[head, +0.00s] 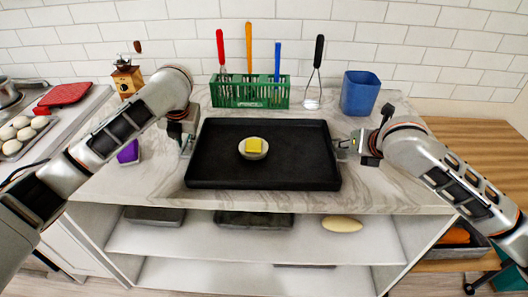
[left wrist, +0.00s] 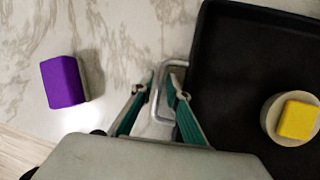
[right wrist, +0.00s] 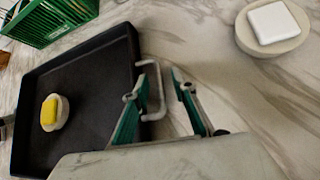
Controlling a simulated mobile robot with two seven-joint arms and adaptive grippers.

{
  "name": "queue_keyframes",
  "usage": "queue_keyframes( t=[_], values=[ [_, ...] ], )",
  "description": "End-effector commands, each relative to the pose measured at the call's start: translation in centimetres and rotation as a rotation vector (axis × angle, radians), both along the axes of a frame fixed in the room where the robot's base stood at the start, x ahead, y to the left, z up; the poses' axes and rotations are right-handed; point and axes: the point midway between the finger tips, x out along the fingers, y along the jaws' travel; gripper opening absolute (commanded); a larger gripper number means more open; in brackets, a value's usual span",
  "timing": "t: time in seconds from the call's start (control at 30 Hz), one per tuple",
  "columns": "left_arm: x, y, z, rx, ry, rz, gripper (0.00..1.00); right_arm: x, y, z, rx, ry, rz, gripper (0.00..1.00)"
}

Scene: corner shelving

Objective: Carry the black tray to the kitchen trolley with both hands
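The black tray (head: 215,165) lies flat on the marble counter, with a small round dish (head: 253,155) and a yellow block (head: 254,145) on it. It has a grey metal handle at each short side. My left gripper (head: 187,147) is at the left handle (left wrist: 156,104); its fingers stand apart around the handle bar. My right gripper (head: 345,147) is at the right handle (right wrist: 161,95), fingers also apart with the bar between them. A wood-topped trolley (head: 470,140) with castors stands right of the counter, partly hidden by my right arm.
A green basket (head: 250,95) of utensils and a blue container (head: 359,93) stand behind the tray. A purple-topped sponge (left wrist: 64,82) lies left of it. A white block on a dish (right wrist: 272,28) is beside the right handle. A coffee grinder (head: 127,80) stands back left.

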Motion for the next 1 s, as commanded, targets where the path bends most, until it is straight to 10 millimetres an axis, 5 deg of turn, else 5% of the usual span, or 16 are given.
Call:
queue_keyframes(
  t=[0.23,0.3,0.37,1.0],
  values=[
    [0.0,0.0,0.0,0.000,0.000,0.000,0.15,0.0,0.0,0.0,0.001,0.000,0.001,0.26],
    [0.0,0.0,0.0,0.000,0.000,0.000,0.02,0.0,0.0,0.0,0.001,0.000,0.001,0.13],
    [0.0,0.0,0.0,0.000,0.000,0.000,0.00,0.0,0.0,0.0,0.001,0.000,0.001,0.00],
    [0.1,0.1,1.1,0.000,-0.006,0.001,0.00,0.1,0.0,1.1,0.002,-0.006,0.000,0.00]
  ],
)
